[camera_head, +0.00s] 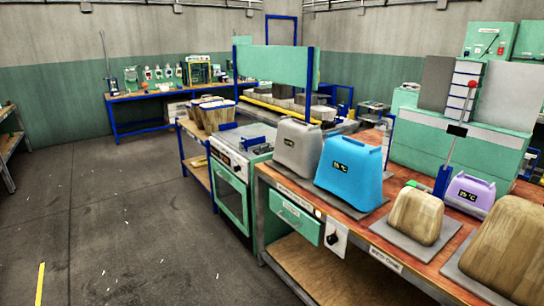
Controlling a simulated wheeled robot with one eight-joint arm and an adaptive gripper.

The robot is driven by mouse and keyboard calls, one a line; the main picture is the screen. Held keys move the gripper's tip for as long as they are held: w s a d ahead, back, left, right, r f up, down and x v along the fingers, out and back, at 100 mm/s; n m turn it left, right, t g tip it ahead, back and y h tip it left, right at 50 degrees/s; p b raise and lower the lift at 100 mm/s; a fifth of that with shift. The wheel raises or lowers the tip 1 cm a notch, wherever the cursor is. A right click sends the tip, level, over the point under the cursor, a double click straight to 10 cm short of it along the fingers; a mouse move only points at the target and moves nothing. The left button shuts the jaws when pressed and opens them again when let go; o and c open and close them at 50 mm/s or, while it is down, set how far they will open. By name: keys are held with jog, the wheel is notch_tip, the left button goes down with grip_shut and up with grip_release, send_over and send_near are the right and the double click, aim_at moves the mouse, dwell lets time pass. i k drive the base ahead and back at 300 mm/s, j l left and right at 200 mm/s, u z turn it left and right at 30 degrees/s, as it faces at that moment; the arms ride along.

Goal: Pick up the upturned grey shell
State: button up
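A grey shell (297,148) with a small dark display on its front stands at the left end of the wooden-topped bench (398,254). It is wide at the bottom and narrower at the top. A larger blue shell (348,170) of like shape stands close to its right and overlaps its right edge in the picture. My gripper is not in view.
Right along the bench are a wooden block (416,216) on a grey plate, a purple shell (470,195), a larger wooden block (508,246) and a lever with a red knob (471,85). A green oven (233,193) adjoins the bench. The left floor (90,220) is clear.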

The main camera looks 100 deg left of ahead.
aim_at(298, 146)
jog(key=u, duration=2.95)
